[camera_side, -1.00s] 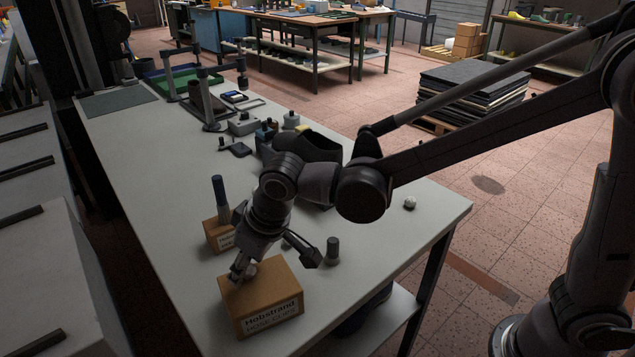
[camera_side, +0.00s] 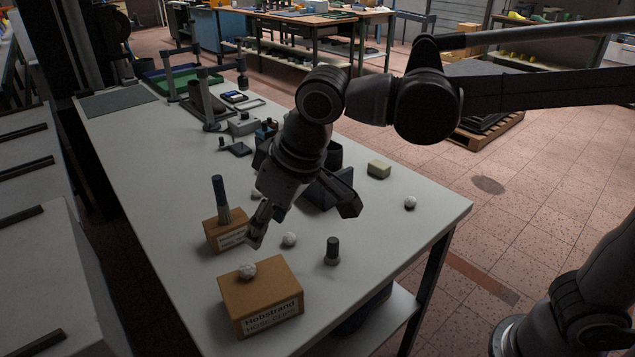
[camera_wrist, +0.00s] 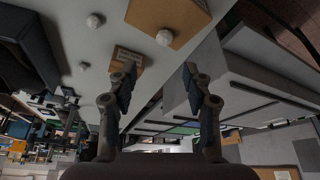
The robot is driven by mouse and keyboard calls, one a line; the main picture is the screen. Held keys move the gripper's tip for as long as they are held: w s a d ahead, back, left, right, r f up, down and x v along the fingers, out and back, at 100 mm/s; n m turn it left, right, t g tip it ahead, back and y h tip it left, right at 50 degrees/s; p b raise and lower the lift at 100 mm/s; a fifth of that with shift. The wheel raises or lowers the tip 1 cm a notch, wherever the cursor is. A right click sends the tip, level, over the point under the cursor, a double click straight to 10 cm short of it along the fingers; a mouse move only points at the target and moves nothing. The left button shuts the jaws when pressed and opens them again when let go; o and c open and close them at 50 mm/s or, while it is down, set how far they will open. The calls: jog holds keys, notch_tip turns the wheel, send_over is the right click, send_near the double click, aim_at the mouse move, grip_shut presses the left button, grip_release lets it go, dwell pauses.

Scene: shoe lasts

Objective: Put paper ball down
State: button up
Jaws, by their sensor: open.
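A white crumpled paper ball (camera_side: 246,271) rests on top of the brown Hobstrand box (camera_side: 262,298) at the front of the table. In the wrist view the ball (camera_wrist: 164,37) sits near the edge of that box (camera_wrist: 170,12). My gripper (camera_side: 257,234) is above and behind the box, clear of the ball. In the wrist view my gripper (camera_wrist: 159,72) has its two fingers well apart with nothing between them. Other white balls lie on the table: one (camera_side: 289,239) behind the box, one (camera_side: 410,202) near the right edge.
A smaller brown box (camera_side: 228,236) with a dark blue upright cylinder (camera_side: 220,198) stands left of my gripper. A dark grey cylinder (camera_side: 332,251) stands on the table (camera_side: 385,245) to the right.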

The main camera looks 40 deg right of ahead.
jog(key=s+d+f+m+t, duration=0.1)
jog(key=s+d+f, duration=0.1)
jog(key=d, duration=0.6)
jog(key=s+d+f+m+t+h, duration=0.1)
jog(key=s+d+f+m, duration=0.1)
jog(key=d, duration=0.6)
jog(key=s+d+f+m+t, duration=0.1)
jog(key=s+d+f, duration=0.2)
jog(key=d, duration=0.5)
jog(key=shift+s+h, duration=0.3)
jog(key=shift+s, duration=0.45)
jog(key=shift+o, duration=0.5)
jog(key=shift+d, duration=0.1)
jog(key=shift+w+m, duration=0.1)
jog(key=shift+m, duration=0.2)
